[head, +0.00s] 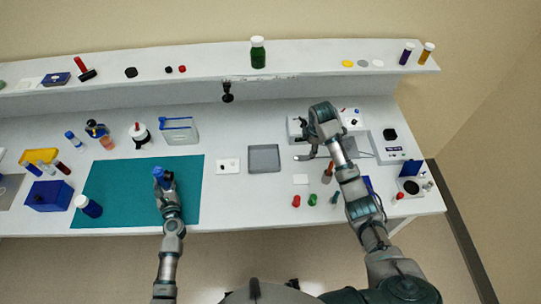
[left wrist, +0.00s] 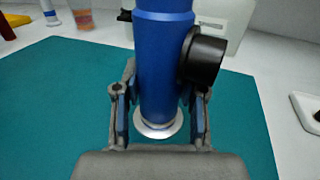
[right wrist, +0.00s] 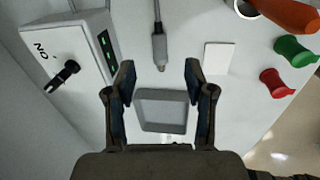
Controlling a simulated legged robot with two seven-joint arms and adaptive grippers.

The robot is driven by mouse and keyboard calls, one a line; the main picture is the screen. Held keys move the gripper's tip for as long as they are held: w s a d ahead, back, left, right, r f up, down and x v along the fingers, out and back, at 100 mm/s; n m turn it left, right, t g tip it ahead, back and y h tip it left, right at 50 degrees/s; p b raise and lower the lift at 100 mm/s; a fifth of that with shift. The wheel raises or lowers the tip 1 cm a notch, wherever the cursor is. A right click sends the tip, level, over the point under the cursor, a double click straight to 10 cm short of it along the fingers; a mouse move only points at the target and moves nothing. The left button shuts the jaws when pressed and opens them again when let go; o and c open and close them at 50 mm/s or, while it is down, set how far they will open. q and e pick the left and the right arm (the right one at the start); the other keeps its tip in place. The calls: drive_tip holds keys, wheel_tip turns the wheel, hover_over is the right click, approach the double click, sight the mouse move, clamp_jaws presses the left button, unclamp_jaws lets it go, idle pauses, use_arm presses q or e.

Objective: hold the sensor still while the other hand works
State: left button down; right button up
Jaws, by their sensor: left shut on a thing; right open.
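The sensor is a blue cylinder (left wrist: 162,60) with a black round knob on its side and a silver disc at its base. My left gripper (head: 164,180) is shut on it over the teal mat (head: 110,180), and its blue top shows in the head view (head: 159,173). It stands upright between the fingers; I cannot tell whether its base touches the mat. My right gripper (right wrist: 158,78) is open and empty above the white bench on the right. A grey cable plug (right wrist: 159,48) lies ahead of its fingers, and a grey square tray (right wrist: 162,111) shows between them.
A white box (right wrist: 70,48) with a black switch and green lights stands beside the right gripper. Red (head: 296,201) and green (head: 313,200) caps and a white square (head: 300,179) lie nearby. A blue-capped bottle (head: 88,206) stands at the mat's left edge. A shelf (head: 200,72) runs behind.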

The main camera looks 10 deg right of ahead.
sight(304, 158)
drive_tip(key=f, duration=0.3)
drive_tip(key=w+f, duration=0.1)
drive_tip(key=f, duration=0.5)
drive_tip(key=shift+w+f, duration=0.15)
drive_tip(key=shift+w, duration=0.15)
clamp_jaws()
